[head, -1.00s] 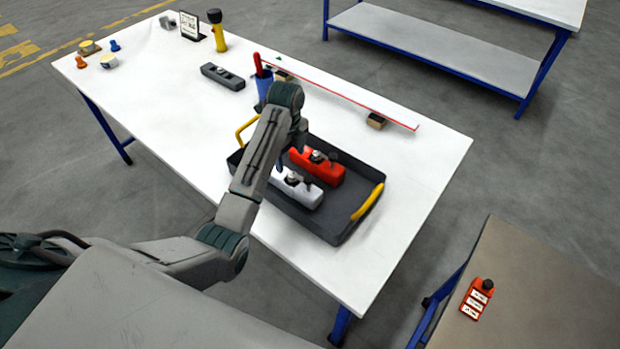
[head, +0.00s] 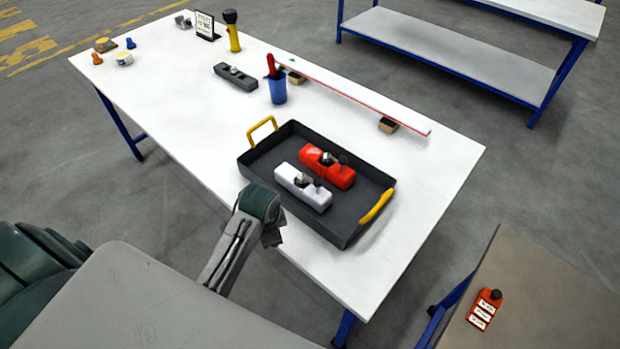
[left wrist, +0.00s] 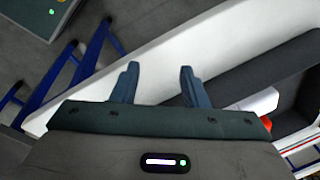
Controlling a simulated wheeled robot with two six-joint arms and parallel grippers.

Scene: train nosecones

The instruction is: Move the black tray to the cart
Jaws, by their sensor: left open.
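The black tray (head: 349,225) lies flat on the white table, with one raised yellow handle at its left end and another at its right end. It holds a white block-shaped tool (head: 300,186) and a red one (head: 330,168). My left gripper (left wrist: 158,72) is open and empty. In the head view my left arm's end is just off the tray's near left side, with the fingers mostly hidden. In the left wrist view the tray's dark wall (left wrist: 245,68) is right of the fingers, apart from them. I cannot tell which surface is the cart. My right gripper is not in view.
A brown-topped surface (head: 560,285) with a red item (head: 486,306) stands at the lower right, across a floor gap. On the white table (head: 425,185) are a blue cup (head: 278,92), a dark grey tool (head: 236,77) and a long red-edged board (head: 350,93).

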